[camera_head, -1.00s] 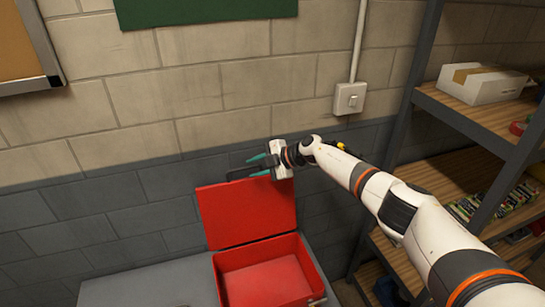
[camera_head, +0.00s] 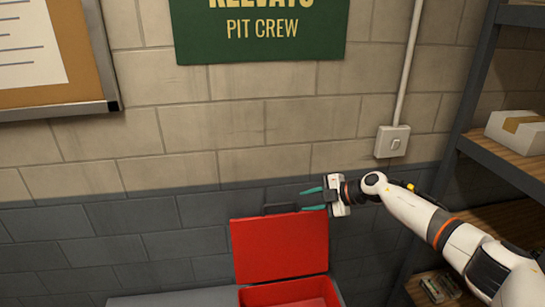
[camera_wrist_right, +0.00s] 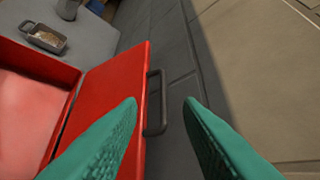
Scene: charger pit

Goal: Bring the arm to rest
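My right gripper (camera_head: 312,198) has teal fingers and points left, just above the raised lid of the red toolbox. Its fingers are apart with nothing between them, as the right wrist view (camera_wrist_right: 162,105) shows. The red lid (camera_head: 280,248) stands open with its dark handle (camera_head: 281,208) at the top edge, close to the fingertips; I cannot tell whether they touch. In the right wrist view the handle (camera_wrist_right: 154,102) shows between the fingers, beyond them. My left gripper is not in view.
The toolbox's open tray (camera_head: 290,292) sits on a grey bench (camera_head: 175,299). A grey container (camera_wrist_right: 44,38) stands on the bench. A shelf rack (camera_head: 500,165) with a white box (camera_head: 518,132) is at the right. The block wall (camera_head: 140,235) is close behind.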

